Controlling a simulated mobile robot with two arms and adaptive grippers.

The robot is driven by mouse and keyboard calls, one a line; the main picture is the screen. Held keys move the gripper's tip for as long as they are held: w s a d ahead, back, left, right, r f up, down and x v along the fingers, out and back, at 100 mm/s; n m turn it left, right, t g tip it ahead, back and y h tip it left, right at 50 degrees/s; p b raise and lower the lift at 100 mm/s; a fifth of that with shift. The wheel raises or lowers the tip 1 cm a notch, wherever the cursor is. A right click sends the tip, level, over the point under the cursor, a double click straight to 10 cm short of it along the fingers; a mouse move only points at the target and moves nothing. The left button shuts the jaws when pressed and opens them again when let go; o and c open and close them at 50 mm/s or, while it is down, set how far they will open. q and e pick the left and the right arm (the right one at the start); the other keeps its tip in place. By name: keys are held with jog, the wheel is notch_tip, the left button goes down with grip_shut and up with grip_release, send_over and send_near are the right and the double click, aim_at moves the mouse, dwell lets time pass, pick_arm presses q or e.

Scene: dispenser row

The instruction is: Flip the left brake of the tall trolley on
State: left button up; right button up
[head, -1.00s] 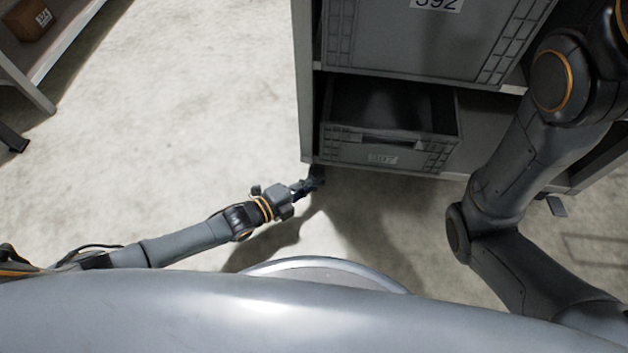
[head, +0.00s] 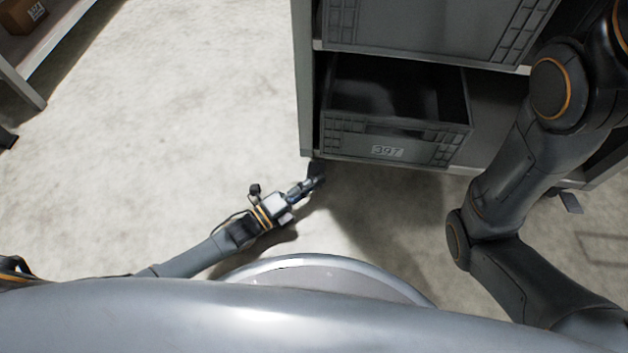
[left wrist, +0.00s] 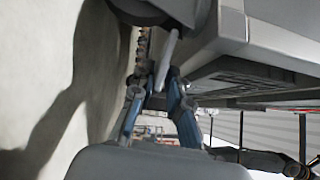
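The tall trolley (head: 306,90) stands upright right of centre in the head view, with its lower left corner towards me. A dark caster (head: 317,167) sits under that corner; part of it also shows at the top of the left wrist view (left wrist: 138,10). My left gripper (head: 312,182) is low by the floor, at this caster. In the left wrist view its two fingers (left wrist: 160,88) are close together, with a pale narrow bar (left wrist: 168,55), perhaps the brake lever, at their tips. Whether they grip it is unclear. The brake's position cannot be told. My right gripper is out of view.
A grey bin marked 397 (head: 388,152) sits on the trolley's lowest shelf, another bin (head: 420,35) above it. A flat grey pedal (head: 571,203) shows under the trolley's right end. A shelf with a brown box (head: 22,15) is at top left.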

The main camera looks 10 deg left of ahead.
pick_arm(q)
jog(key=shift+o, duration=0.6)
jog(key=v, duration=1.2)
